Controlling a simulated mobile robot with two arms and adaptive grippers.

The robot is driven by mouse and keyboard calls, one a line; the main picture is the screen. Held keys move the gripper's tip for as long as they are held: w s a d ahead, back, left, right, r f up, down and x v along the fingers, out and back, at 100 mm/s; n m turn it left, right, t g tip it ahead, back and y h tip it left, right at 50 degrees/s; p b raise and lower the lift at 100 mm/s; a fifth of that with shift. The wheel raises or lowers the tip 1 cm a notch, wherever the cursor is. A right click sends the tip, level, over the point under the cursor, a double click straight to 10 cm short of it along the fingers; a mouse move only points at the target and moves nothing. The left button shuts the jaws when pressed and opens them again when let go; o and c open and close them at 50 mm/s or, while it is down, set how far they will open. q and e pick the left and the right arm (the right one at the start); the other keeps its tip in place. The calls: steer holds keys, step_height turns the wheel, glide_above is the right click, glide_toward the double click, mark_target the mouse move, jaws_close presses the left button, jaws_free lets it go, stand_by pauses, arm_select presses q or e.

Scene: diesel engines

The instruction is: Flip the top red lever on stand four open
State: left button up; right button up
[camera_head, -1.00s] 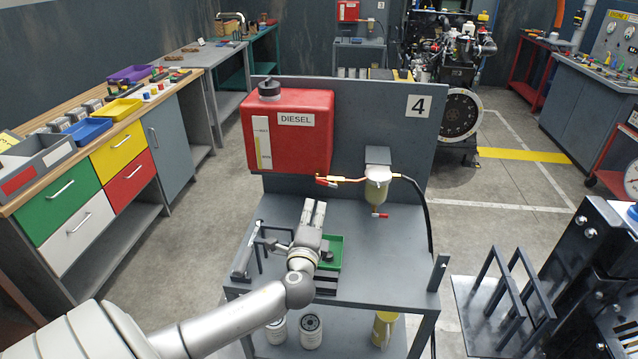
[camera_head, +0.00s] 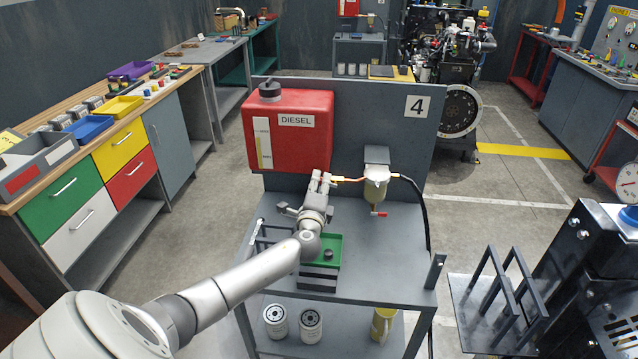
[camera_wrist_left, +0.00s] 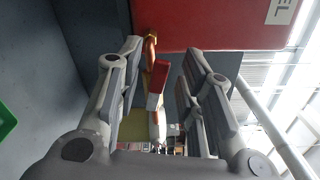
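Stand four has a grey back panel with the number 4 sign (camera_head: 418,106) and a red diesel tank (camera_head: 290,128). The top red lever (camera_wrist_left: 156,86) shows in the left wrist view, between my finger pads, by a brass fitting (camera_wrist_left: 150,48) under the tank. In the head view my gripper hides most of that lever. My left gripper (camera_head: 321,178) is at the tank's lower right corner, with its fingers apart on either side of the lever; it also shows in the wrist view (camera_wrist_left: 162,47). My right gripper is not in view.
A brass pipe (camera_head: 349,180) runs right to a filter bowl (camera_head: 376,188) with a lower red lever (camera_head: 379,214). A black hose (camera_head: 424,215) hangs at the right. The shelf's right part is clear.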

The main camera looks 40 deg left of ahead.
arm_select(q)
steer(key=shift+w+a, duration=0.1)
steer(key=shift+w, duration=0.1)
steer(key=shift+c, duration=0.3)
jaws_close()
steer(key=f+n+b, duration=0.1)
steer(key=n+b, duration=0.2)
steer(key=b, duration=0.1)
steer(key=shift+f+b, duration=0.15)
steer(key=shift+b, duration=0.15)
steer(key=shift+o, duration=0.3)
jaws_free()
